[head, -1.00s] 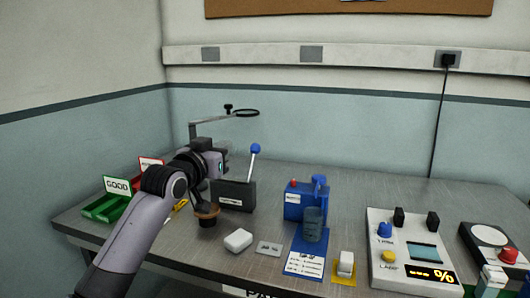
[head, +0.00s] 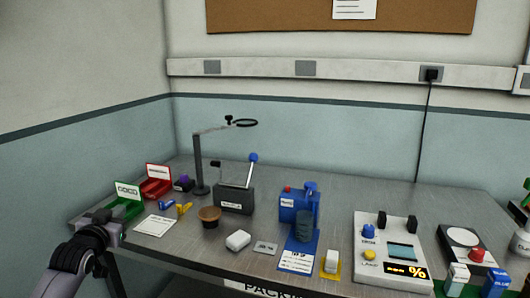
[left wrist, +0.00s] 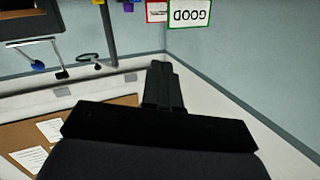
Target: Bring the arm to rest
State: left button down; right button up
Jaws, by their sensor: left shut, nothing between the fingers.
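My left arm (head: 80,262) comes in at the lower left of the head view, and its hand is at the table's left front edge, beside the green GOOD tray (head: 124,209). The left gripper (left wrist: 163,85) shows in the left wrist view with its fingers together and nothing between them. That view is upside down and shows the wall, the cork board and the GOOD sign (left wrist: 190,14). My right gripper is in neither view.
On the table (head: 190,236) stand a red tray (head: 157,188), a lever box (head: 234,198), a brown cup (head: 209,218), a white block (head: 238,240), a blue device (head: 298,206) and a panel with a display (head: 390,250). A magnifier stand (head: 199,165) rises behind.

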pick_arm(q)
jog(key=s+d+f+m+g+h, duration=0.1)
jog(key=s+d+f, duration=0.4)
jog(key=s+f, duration=0.45)
jog(key=s+d+f+m+g+h, duration=0.1)
jog(key=s+d+f+g, duration=0.1)
jog(key=s+d+f, duration=0.55)
jog(key=s+d+f+g, duration=0.1)
jog(key=s+f, duration=0.2)
jog(key=s, duration=0.4)
jog(key=s+d+f+g+h, duration=0.1)
jog(key=s+f, duration=0.3)
jog(key=s, duration=0.3)
jog(key=s+d+f+n+g, duration=0.1)
jog(key=s+d+f, duration=0.1)
jog(key=s+f, duration=0.2)
jog(key=s, duration=0.3)
jog(key=shift+h, duration=0.3)
jog(key=shift+d, duration=0.1)
